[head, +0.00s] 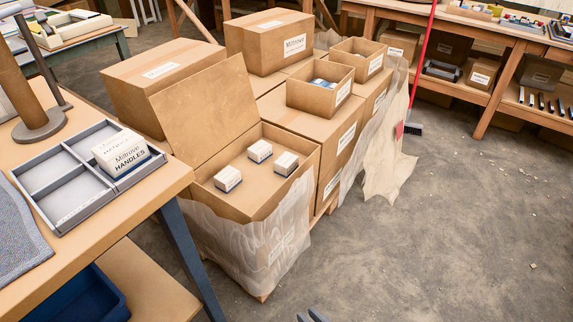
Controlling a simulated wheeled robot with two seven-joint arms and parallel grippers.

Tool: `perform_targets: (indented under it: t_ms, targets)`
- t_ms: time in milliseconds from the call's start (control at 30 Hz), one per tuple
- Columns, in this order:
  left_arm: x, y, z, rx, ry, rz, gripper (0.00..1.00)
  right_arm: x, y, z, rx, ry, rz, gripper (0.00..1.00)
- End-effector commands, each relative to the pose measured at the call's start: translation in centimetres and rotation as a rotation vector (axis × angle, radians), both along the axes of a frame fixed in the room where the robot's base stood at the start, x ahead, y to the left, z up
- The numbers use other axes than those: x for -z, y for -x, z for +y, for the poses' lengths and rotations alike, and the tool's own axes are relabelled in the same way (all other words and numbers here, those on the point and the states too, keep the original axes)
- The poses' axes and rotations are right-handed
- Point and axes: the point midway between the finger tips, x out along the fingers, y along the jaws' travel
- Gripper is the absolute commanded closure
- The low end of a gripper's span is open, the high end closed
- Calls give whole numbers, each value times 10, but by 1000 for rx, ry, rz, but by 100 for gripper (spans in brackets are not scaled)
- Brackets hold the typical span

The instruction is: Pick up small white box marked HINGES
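Three small white boxes sit apart from each other inside an open cardboard carton: one at the front left (228,179), one at the back (259,151) and one at the right (286,163). Their print is too small to read, so I cannot tell which is marked HINGES. A larger white box (122,153) in the grey divided tray reads "Millrove HANDLES". Only the fingertips of my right gripper (311,315) show at the bottom edge, apart with nothing visible between them, well in front of the carton. My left gripper is out of view.
The open carton (295,197) has a raised flap (203,108) at its back left and loose plastic film around it. Other cartons (312,120) stand behind it. The workbench (95,232) with the grey tray (73,212) is at left.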

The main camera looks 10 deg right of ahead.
Motion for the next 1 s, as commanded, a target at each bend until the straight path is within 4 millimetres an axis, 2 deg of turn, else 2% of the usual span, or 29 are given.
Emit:
perform_targets:
  t_ms: [267, 467, 600, 767, 1000]
  targets:
    - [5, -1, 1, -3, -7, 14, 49, 5, -1, -1, 4, 7, 13, 86]
    - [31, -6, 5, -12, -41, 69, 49, 31, -6, -6, 12, 41, 69, 86]
    - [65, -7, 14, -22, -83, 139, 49, 65, -7, -14, 22, 83, 139, 86]
    - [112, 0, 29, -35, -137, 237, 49, 112, 0, -29, 35, 137, 237, 86]
    - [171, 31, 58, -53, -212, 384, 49, 171, 31, -58, 53, 213, 383, 86]
